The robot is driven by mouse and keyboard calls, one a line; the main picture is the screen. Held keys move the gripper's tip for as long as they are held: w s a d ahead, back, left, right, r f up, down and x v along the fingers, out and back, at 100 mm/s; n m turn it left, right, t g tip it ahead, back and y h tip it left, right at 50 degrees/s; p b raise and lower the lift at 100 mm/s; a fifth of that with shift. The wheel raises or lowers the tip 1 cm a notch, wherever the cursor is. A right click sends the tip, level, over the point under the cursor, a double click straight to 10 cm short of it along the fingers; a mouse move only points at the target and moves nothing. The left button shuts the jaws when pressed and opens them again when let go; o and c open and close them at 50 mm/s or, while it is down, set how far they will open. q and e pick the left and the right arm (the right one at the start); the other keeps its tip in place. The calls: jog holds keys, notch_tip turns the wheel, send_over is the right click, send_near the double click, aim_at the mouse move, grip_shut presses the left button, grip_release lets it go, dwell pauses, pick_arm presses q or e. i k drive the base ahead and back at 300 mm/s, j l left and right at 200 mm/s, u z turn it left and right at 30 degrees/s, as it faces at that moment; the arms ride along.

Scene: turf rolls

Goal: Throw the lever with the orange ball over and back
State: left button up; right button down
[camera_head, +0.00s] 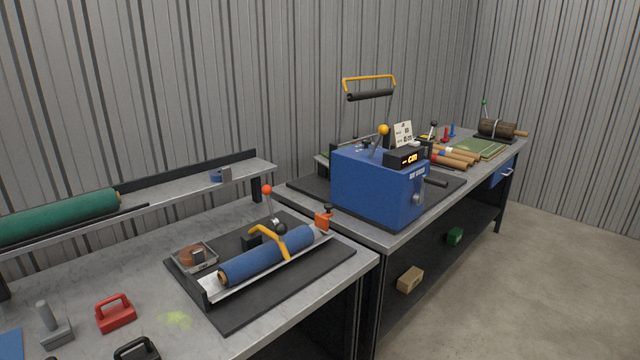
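Two levers carry warm-coloured balls. One has a yellow-orange ball (383,130) on a thin rod, standing up from the top of the blue machine box (375,185) on the far bench and leaning slightly right. The other has a red-orange ball (267,190) on a thin rod above a dark mat on the near bench, rising behind the blue roll (268,255); it stands nearly upright. Neither of my grippers shows in the head view, and nothing touches either lever.
A display (406,158) sits on the blue box. A yellow-handled roller (370,88) is above it by the wall. The near bench holds a metal tray (195,257), a red handled block (116,313) and a green roll (60,217) on a shelf. Open floor lies at right.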

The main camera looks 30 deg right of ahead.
aim_at(267, 189)
jog(key=z, duration=0.75)
jog(key=i+l, duration=1.1)
jog(key=l, duration=0.2)
jog(key=u, duration=1.55)
